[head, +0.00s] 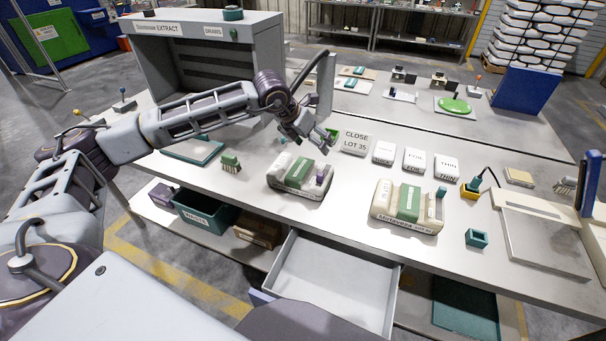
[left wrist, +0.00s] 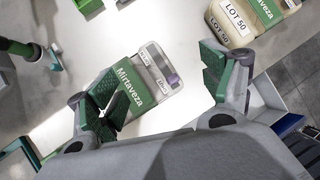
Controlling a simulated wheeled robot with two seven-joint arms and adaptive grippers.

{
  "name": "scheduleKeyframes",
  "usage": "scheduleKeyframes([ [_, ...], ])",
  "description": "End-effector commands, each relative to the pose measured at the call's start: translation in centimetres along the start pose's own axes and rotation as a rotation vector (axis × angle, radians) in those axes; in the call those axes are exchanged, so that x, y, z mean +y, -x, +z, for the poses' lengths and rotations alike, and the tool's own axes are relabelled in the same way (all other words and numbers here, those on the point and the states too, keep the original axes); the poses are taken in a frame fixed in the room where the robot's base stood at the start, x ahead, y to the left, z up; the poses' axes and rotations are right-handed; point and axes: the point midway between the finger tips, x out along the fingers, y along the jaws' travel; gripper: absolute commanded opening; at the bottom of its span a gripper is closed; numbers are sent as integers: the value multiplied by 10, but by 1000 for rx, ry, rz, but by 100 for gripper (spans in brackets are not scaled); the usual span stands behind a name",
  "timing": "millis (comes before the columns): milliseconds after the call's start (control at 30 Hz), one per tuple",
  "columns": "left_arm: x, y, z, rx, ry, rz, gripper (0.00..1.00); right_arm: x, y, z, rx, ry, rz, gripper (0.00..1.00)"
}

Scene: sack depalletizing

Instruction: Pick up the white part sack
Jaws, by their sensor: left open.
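Two whitish sacks with green bands lie on the grey bench. The left sack (head: 279,179) has a purple piece at its right end. The right sack (head: 384,208) has a teal piece at its right end. My left gripper (head: 316,138) is open and empty, above and just behind the left sack. In the left wrist view, the left sack (left wrist: 165,95), with a green "Mirtaveza" label, shows between the spread fingers of my left gripper (left wrist: 163,82). A "LOT 50" sack (left wrist: 240,20) is at the top right there. My right gripper is not in view.
A grey extract cabinet (head: 262,42) stands at the back left. White blocks (head: 384,152) and a "CLOSE LOT 35" sign (head: 355,141) stand behind the sacks. A green brush (head: 230,162) is left of them. An open drawer (head: 332,280) juts out below.

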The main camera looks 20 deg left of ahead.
Motion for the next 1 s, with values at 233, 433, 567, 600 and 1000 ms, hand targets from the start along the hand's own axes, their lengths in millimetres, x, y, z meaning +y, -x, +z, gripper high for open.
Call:
scheduleKeyframes([
  [233, 20, 2, -11, 44, 25, 98, 80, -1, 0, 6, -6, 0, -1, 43],
  [433, 39, 5, -22, 89, 72, 188, 80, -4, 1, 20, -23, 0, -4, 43],
  [567, 49, 9, -32, 131, 125, 239, 80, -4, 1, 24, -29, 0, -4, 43],
  [600, 51, 10, -36, 146, 144, 253, 80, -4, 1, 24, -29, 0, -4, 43],
  [1000, 54, 11, -41, 156, 224, 274, 80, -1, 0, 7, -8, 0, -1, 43],
])
